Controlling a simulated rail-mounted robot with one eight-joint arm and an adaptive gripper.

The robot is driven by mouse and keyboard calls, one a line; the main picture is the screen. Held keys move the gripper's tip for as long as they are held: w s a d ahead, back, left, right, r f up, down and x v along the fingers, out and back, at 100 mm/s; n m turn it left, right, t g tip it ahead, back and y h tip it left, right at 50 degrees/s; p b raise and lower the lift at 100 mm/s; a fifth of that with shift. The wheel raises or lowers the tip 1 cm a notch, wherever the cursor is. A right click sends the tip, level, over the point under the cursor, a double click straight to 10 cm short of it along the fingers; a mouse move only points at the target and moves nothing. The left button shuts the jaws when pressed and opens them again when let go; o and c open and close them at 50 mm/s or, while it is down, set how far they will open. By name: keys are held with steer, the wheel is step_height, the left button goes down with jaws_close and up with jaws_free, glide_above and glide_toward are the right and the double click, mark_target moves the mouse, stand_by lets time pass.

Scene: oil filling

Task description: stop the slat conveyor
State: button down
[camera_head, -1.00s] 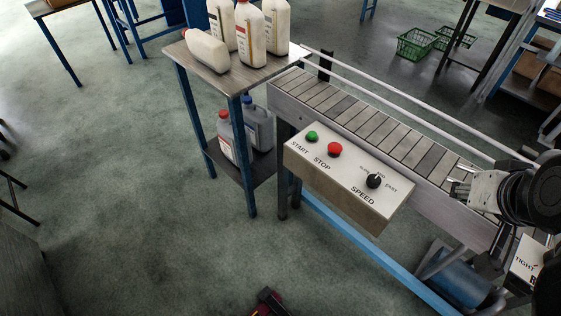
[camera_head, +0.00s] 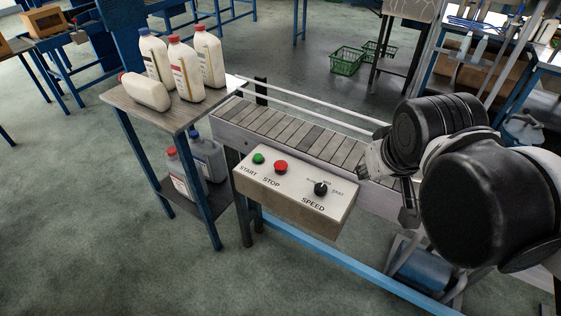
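The slat conveyor (camera_head: 290,132) runs from the upper left toward the right, its grey slats bare where they show. Its control box (camera_head: 290,210) is fixed to the near side. The box has a green START button (camera_head: 258,158), a red STOP button (camera_head: 281,167) and a black SPEED knob (camera_head: 321,189). My gripper (camera_head: 372,165) is over the conveyor, right of the box and apart from the buttons. My arm hides the right part of the conveyor. The fingers are small and partly turned away, so their opening is unclear.
A small table (camera_head: 150,108) at the conveyor's left end holds several white bottles (camera_head: 184,70). Grey containers (camera_head: 206,157) stand on its lower shelf. Green baskets (camera_head: 346,60) lie on the floor behind. A guide rail (camera_head: 310,112) runs along the conveyor's far side. The space above the box is clear.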

steer(key=w+a+r+n+g+h+p, duration=0.1)
steer(key=w+a+r+n+p, duration=0.2)
steer(key=w, duration=0.4)
steer(key=n+h+p, duration=0.5)
steer(key=n+h, duration=0.1)
steer(key=n, duration=0.4)
glide_above(280, 164)
step_height(280, 164, down, 8)
steer(key=shift+g, duration=0.3)
steer(key=shift+f, duration=0.2)
step_height(280, 164, down, 7)
steer(key=b, duration=0.4)
steer(key=shift+f+b, duration=0.75)
steer(key=shift+b, duration=0.05)
steer(key=shift+f, duration=0.1)
steer(key=shift+f+b, duration=0.35)
steer(key=shift+b, duration=0.2)
